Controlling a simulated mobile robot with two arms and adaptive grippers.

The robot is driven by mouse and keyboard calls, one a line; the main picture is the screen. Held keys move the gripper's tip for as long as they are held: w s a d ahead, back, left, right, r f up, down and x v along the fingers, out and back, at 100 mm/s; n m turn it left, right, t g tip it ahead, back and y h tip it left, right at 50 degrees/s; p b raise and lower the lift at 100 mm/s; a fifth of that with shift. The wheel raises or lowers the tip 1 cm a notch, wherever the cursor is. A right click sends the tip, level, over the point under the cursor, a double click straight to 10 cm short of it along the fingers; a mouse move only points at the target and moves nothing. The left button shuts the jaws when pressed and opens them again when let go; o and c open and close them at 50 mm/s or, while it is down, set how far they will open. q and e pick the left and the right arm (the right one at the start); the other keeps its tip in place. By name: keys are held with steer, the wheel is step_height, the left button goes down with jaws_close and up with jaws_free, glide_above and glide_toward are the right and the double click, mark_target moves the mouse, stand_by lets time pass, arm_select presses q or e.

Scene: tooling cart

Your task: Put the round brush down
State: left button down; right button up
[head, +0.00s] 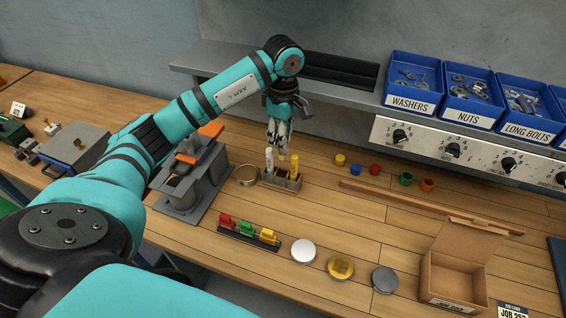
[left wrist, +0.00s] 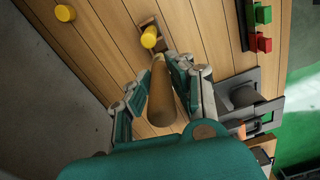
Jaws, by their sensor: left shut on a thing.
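My left gripper (head: 279,143) points down over a small brown holder (head: 281,183) on the wooden bench. It is shut on the round brush, whose tan handle (left wrist: 161,95) lies between the fingers in the left wrist view. The brush's lower end is hard to make out in the head view. A yellow-topped piece (head: 294,166) stands upright in the holder, right beside the gripper; its yellow end (left wrist: 149,38) also shows in the left wrist view. I cannot tell whether the brush touches the holder. My right gripper is not in view.
Coloured blocks on a dark rack (head: 248,236) and round lids (head: 341,266) lie in front. Small coloured cups (head: 406,178) and a wooden strip (head: 430,207) lie right. A shelf overhangs behind.

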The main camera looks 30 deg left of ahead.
mark_target(282, 156)
arm_select(q)
step_height(282, 156, down, 5)
steer(key=shift+s+a+f+p, duration=0.1)
steer(key=shift+a+f+p, duration=0.1)
steer(key=shift+p, duration=0.6)
steer(key=shift+f, duration=0.6)
step_height(282, 156, down, 3)
steer(key=shift+d+f+p, duration=0.1)
steer(key=shift+d+p, duration=0.05)
steer(key=shift+p, duration=0.6)
steer(key=shift+f, duration=0.3)
steer(key=shift+f+b, duration=0.2)
steer(key=shift+b, duration=0.1)
steer(key=c, duration=1.2)
jaws_free()
steer(key=shift+r, duration=0.1)
arm_select(e)
steer(key=r, duration=0.3)
steer(key=shift+a+r, duration=0.3)
steer(key=shift+a, duration=0.05)
